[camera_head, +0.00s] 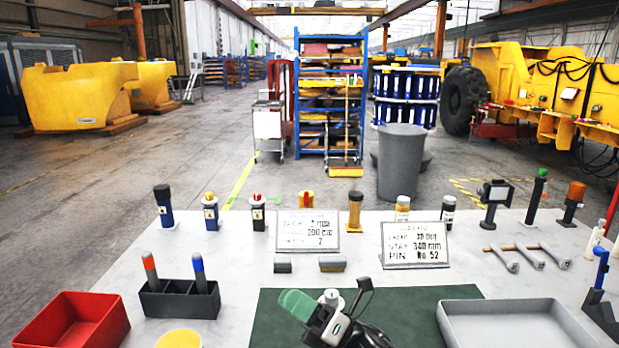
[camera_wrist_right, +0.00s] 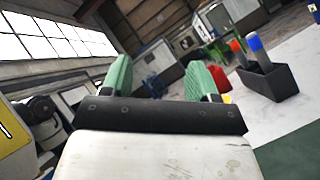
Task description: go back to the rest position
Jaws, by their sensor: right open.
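My right gripper (camera_head: 297,304) shows at the bottom centre of the head view, over the dark green mat (camera_head: 430,308), with its green fingers pointing left. In the right wrist view its two green fingers (camera_wrist_right: 165,80) stand apart with nothing between them, so it is open and empty. My left gripper is in neither view.
A black holder (camera_head: 180,303) with a red-topped and a blue-topped tool stands left, near a red tray (camera_head: 78,318). A grey tray (camera_head: 515,322) lies right. Two sign cards (camera_head: 307,231), bottles and tools line the back. White table between holder and mat is bare.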

